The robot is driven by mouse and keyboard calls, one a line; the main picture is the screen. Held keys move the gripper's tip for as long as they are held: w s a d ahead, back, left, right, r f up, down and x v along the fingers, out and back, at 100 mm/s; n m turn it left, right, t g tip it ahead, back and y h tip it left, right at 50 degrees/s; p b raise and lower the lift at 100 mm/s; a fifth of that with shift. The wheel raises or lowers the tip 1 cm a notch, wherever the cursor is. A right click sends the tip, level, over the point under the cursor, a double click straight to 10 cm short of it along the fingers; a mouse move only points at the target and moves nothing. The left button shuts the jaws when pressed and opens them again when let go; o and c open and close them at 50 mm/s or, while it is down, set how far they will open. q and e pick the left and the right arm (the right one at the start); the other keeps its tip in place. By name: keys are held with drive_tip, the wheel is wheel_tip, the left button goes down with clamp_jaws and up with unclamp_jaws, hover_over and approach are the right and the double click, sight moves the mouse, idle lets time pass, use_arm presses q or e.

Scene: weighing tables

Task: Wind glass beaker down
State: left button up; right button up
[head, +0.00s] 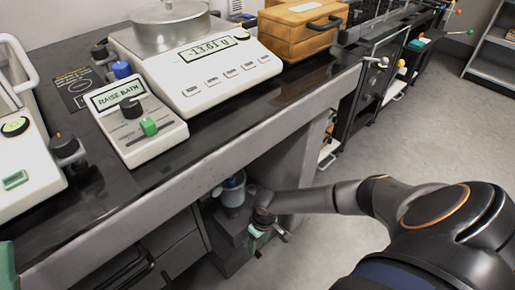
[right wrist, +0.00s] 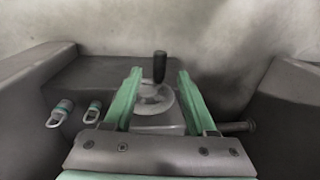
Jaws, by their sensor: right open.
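Under the weighing table, a bluish cylindrical vessel (head: 232,190) sits on a dark stand (head: 230,245); I cannot tell whether it is the glass beaker. My right gripper (head: 262,232) is down beside this stand, partly hidden by its own wrist. In the right wrist view, its green fingers (right wrist: 158,92) are open. A crank with an upright black handle (right wrist: 160,66) on a round grey disc (right wrist: 152,97) shows between and beyond them. I cannot tell whether they touch it. A green piece at the lower left edge of the head view looks like part of my left gripper (head: 6,266).
A control box (head: 158,148) showing "RAISE BATH" has a black knob and a green slider. A scale (head: 207,72) reading -13.61 g stands behind it, near a wooden case (head: 300,30). The table's front edge (head: 190,185) overhangs the stand. Open floor (head: 345,160) lies to the right.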

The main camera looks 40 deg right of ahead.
sight(257, 252)
use_arm(q)
drive_tip(key=shift+w+d+f+b, duration=0.1)
drive_tip(key=shift+d+f+b, duration=0.1)
drive_tip(key=shift+f+b, duration=1.2)
use_arm(e)
drive_tip(key=shift+a+f+p, duration=0.15)
drive_tip(key=shift+f+p, duration=0.05)
drive_tip(key=shift+f, duration=1)
drive_tip(key=shift+a+f+p, duration=0.15)
drive_tip(key=shift+f, duration=1)
use_arm(q)
drive_tip(key=shift+f, duration=0.3)
use_arm(e)
clamp_jaws()
